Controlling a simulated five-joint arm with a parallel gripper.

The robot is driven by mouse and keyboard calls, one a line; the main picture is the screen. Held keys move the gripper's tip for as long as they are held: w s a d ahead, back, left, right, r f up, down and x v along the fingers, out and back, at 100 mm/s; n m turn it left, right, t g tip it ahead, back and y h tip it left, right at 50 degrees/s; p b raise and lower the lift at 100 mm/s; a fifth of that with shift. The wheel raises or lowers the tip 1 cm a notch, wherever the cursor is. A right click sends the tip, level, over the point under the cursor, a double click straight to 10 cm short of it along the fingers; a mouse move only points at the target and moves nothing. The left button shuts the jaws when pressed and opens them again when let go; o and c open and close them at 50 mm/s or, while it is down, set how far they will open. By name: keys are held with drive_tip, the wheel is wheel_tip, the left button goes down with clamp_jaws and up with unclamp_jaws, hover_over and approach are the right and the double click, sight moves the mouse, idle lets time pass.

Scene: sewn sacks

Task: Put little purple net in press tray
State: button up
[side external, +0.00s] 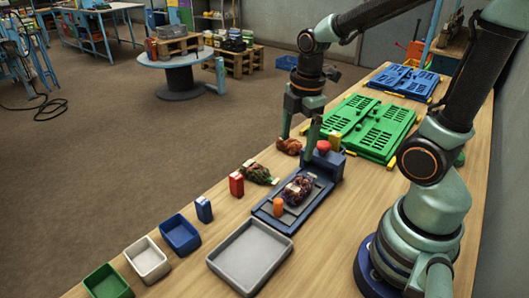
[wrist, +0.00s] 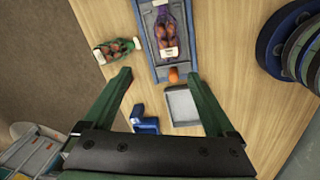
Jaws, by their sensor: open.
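A purple net (side external: 299,187) with reddish round contents and a pale label lies on the bed of a blue press (side external: 262,214). In the wrist view, the purple net (wrist: 167,30) lies lengthwise inside the blue press frame (wrist: 141,12). An orange cylinder (side external: 278,207) stands near the press's front end; it also shows in the wrist view (wrist: 173,75). My gripper (side external: 297,146) is open above the work area, towards the press's far end, with nothing between its fingers. The open fingers also show in the wrist view (wrist: 158,73), apart from the purple net.
Red (side external: 236,184) and blue (side external: 204,210) blocks stand near blue, white and green bins. Green panels (side external: 372,126) lie behind.

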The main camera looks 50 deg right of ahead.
drive_tip(key=a+r+m+t, duration=0.4)
drive_tip(key=r+m, duration=0.4)
drive_tip(key=m, duration=0.6)
drive_tip(key=shift+s+a, duration=0.25)
drive_tip(key=shift+s, duration=0.15)
drive_tip(key=shift+r, duration=0.1)
